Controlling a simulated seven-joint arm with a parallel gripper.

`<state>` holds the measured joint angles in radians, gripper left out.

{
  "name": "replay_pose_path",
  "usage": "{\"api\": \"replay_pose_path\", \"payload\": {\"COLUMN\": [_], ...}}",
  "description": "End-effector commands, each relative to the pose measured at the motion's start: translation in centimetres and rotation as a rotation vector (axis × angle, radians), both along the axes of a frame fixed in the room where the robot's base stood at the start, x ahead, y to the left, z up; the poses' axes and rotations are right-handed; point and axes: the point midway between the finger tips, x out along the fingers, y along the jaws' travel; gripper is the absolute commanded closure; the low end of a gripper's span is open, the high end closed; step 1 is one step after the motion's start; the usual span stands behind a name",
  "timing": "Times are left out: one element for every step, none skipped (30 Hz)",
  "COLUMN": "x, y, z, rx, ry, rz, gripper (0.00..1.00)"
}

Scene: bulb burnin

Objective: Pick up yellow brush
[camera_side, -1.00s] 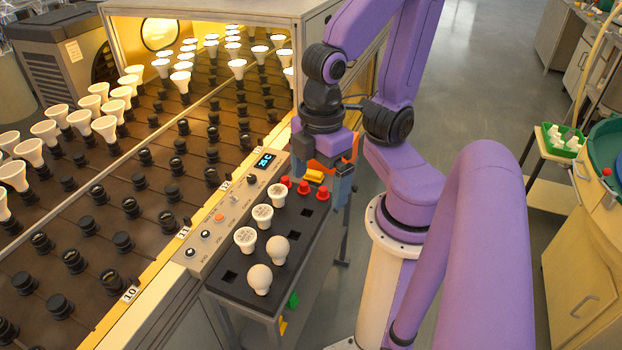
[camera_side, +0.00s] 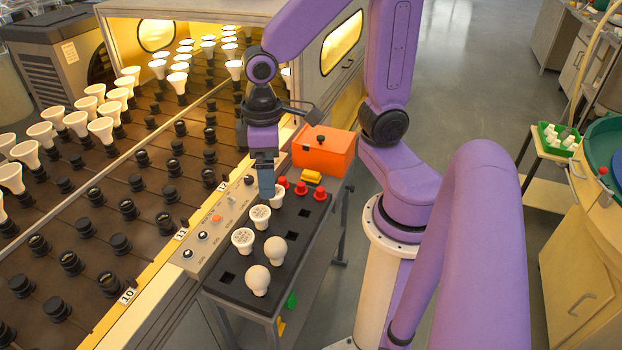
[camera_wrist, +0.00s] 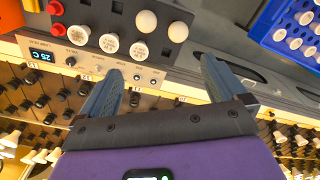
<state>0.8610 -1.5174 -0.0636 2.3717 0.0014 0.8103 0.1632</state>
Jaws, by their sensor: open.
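A small yellow block-like thing (camera_side: 312,176), perhaps the yellow brush, lies at the far end of the black tray, just in front of an orange box; its bristles cannot be made out. My gripper (camera_side: 267,188) is to the left of the yellow thing, above the tray's left edge and the control panel, and partly hides a white bulb. In the wrist view my gripper (camera_wrist: 161,75) is open, with nothing between its fingers.
The black tray (camera_side: 233,284) holds white bulbs (camera_side: 243,240) and red knobs (camera_side: 300,188). The orange box (camera_side: 325,150) stands behind. The control panel (camera_side: 207,232) runs along the left, beside a rack of sockets. A blue crate (camera_wrist: 275,22) shows in the wrist view.

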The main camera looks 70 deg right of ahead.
Motion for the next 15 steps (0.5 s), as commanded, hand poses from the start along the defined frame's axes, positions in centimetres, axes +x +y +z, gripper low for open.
{"api": "replay_pose_path", "payload": {"x": [1.5, 2.3, 3.5, 4.3, 5.0, 6.1, 6.8, 7.5, 8.4, 9.0, 9.6, 10.4, 10.9, 11.4, 12.0], "y": [-0.8, -1.3, -2.0, -2.5, -3.2, -4.0, -4.7, -5.5, -6.5, -7.4, -8.2, -9.5, -10.4, -11.4, -12.7], "z": [-0.4, -0.7, -1.0, -1.3, -1.5, -1.9, -2.2, -2.5, -2.9, -3.2, -3.5, -4.0, -4.4, -4.7, -5.2], "rx": [-0.003, -0.003, -0.003, -0.003, -0.003, -0.003, -0.003, -0.003, -0.003, -0.002, -0.002, -0.002, -0.003, -0.002, -0.002], "ry": [0.005, 0.006, 0.006, 0.007, 0.008, 0.008, 0.009, 0.010, 0.010, 0.011, 0.011, 0.013, 0.014, 0.014, 0.015], "rz": [-0.086, -0.136, -0.201, -0.251, -0.299, -0.365, -0.414, -0.462, -0.528, -0.577, -0.627, -0.692, -0.742, -0.790, -0.856], "gripper": [0.02, 0.02, 0.02, 0.02, 0.02, 0.02, 0.02, 0.02, 0.02, 0.02, 0.02, 0.02, 0.02, 0.02, 0.02]}}
